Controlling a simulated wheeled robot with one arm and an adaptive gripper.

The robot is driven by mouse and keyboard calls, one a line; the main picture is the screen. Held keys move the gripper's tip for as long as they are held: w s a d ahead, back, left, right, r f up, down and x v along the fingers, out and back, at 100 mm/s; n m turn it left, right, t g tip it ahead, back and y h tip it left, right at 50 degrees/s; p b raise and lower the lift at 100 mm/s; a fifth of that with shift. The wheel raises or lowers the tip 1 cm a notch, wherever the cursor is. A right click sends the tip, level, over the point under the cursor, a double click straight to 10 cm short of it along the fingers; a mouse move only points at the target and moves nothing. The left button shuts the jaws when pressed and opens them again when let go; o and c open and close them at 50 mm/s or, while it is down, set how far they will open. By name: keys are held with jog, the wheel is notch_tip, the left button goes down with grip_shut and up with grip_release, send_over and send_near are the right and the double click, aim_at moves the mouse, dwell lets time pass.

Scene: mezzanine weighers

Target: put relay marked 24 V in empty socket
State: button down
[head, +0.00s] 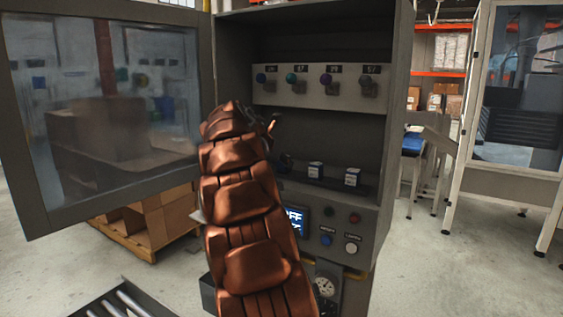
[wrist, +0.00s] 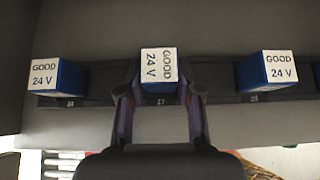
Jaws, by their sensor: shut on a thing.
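My gripper (wrist: 160,98) is shut on the middle blue relay (wrist: 160,87), one finger on each side. The relay's white top reads GOOD 24 V, with the text turned sideways. It is at the position marked 27 on the dark socket rail (wrist: 218,92); I cannot tell whether it is seated or just above. A left relay (wrist: 72,78) and a right relay (wrist: 250,76) stand on the rail, both marked GOOD 24 V with upright text. In the head view two relays (head: 315,172) (head: 351,178) show on the rail; my arm largely hides the gripper. No empty socket is clearly visible.
The grey cabinet (head: 397,75) stands open, its glazed door (head: 105,95) swung left. A panel with several coloured knobs (head: 320,88) is above the rail. A lower panel has a lit screen (head: 296,220), buttons and a gauge (head: 325,286).

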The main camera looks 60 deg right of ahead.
jog(key=shift+f, duration=0.1)
jog(key=c, duration=0.7)
grip_release()
jog(key=v, duration=1.2)
